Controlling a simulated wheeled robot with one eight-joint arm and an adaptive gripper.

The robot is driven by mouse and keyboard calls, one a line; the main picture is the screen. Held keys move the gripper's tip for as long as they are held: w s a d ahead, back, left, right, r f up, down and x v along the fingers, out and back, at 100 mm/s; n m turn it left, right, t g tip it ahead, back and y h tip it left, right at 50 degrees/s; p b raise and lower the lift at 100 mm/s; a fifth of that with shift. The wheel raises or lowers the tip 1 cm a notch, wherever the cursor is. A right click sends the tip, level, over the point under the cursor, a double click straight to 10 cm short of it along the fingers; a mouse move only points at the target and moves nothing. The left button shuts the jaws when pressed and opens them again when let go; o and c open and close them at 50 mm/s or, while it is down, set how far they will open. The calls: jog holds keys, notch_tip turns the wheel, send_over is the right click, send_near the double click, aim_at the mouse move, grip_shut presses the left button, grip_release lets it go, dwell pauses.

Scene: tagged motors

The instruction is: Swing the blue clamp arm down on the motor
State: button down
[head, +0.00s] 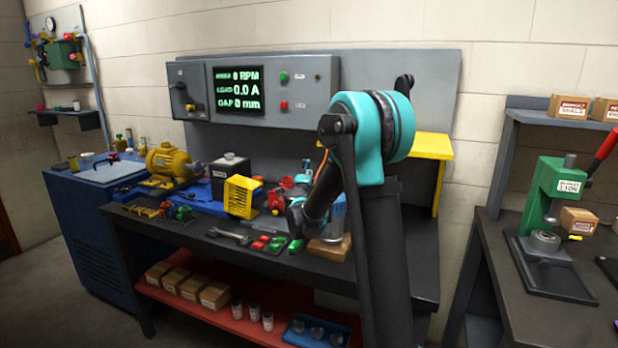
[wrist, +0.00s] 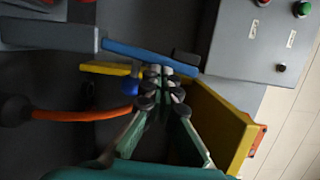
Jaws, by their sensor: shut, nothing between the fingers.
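In the wrist view my gripper (wrist: 162,82) is shut and empty, its fingertips together. Just past the tips lies a long blue bar (wrist: 150,56), which looks like the blue clamp arm; I cannot tell whether the tips touch it. A yellow bar (wrist: 105,68) and a blue knob (wrist: 130,88) are just left of the tips. In the head view a yellow motor (head: 168,162) sits at the bench's left end. My arm hides much of the work spot there, and I cannot make out the clamp arm or what lies under it.
A yellow slotted guard (head: 240,197) and a dark box (head: 230,170) stand on the bench. A wrench (head: 230,236) and small red and green parts (head: 268,243) lie near its front edge. The control panel (head: 250,92) is behind. An orange cable (wrist: 75,115) runs left of my fingers.

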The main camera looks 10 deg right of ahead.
jog(key=shift+w+a+r, duration=0.1)
jog(key=shift+a, duration=0.05)
jog(key=w+a+n+g, duration=0.1)
jog(key=a+n, duration=0.1)
jog(key=n, duration=0.2)
jog(key=w+a+f+n+g+h, duration=0.1)
jog(key=w+a+n, duration=0.1)
jog(key=a+n, duration=0.1)
jog(key=w+a+n+g, duration=0.1)
jog(key=a+n, duration=0.1)
jog(key=n, duration=0.3)
jog(key=shift+w+a+f+h, duration=0.15)
jog(key=shift+a+f+h, duration=0.1)
jog(key=shift+h, duration=0.05)
jog(key=n, duration=0.1)
jog(key=f+n, duration=0.1)
jog(key=g, duration=0.1)
jog(key=shift+w+a+f+n+h, duration=0.25)
jog(key=shift+a+n+h, duration=0.05)
jog(key=shift+a+n, duration=0.1)
jog(key=shift+w+a+f, duration=0.1)
jog(key=shift+a+f, duration=0.1)
jog(key=shift+f, duration=0.15)
jog(key=shift+f, duration=0.2)
jog(key=shift+a, duration=0.1)
